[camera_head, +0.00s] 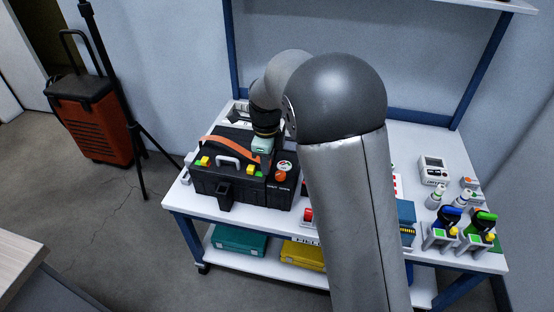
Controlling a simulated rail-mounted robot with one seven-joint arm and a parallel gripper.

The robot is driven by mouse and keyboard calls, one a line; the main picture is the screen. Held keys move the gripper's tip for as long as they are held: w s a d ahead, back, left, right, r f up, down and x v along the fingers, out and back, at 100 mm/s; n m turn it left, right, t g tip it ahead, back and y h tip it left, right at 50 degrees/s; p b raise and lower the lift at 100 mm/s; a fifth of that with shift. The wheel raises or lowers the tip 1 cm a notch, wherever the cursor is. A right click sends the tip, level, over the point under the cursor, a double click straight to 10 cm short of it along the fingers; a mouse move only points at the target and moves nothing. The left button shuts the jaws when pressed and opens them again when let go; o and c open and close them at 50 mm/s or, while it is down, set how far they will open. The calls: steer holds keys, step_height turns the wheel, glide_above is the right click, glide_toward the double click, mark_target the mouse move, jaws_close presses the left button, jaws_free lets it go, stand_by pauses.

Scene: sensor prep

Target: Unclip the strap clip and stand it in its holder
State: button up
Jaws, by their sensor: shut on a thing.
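A black case (235,190) stands on the left part of the white workbench, with an orange strap (222,145) arching over its top. My gripper (265,158) is over the case top at the right end of the strap, pointing down. Its jaws are shut on the strap clip, which is mostly hidden by the fingers and very small here. At the bench's right front, one grey holder (438,238) carries a blue-handled item (449,215) and another (474,244) carries a green-handled item (484,219). I cannot tell which holder is for the clip.
A white device (433,170) and small bottles (436,197) stand at the right. My arm hides the bench's middle. The lower shelf holds green (238,241) and yellow (302,255) boxes.

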steer(key=shift+w+a+p, duration=0.55)
steer(key=shift+a, duration=0.65)
steer(key=shift+w+a+p, duration=0.55)
steer(key=shift+a, duration=0.6)
steer(key=shift+w+a+p, duration=0.55)
steer(key=shift+a, duration=0.65)
steer(key=shift+w+a+p, duration=0.8)
steer(key=shift+a+p, duration=0.2)
steer(key=shift+a, duration=0.8)
steer(key=shift+w+a+p, duration=0.85)
steer(key=shift+a+p, duration=0.1)
steer(key=shift+a, duration=0.8)
steer(key=shift+w+a+p, duration=0.8)
steer(key=shift+a+p, duration=0.2)
steer(key=shift+a, duration=0.8)
jaws_close()
steer(key=shift+f, duration=0.1)
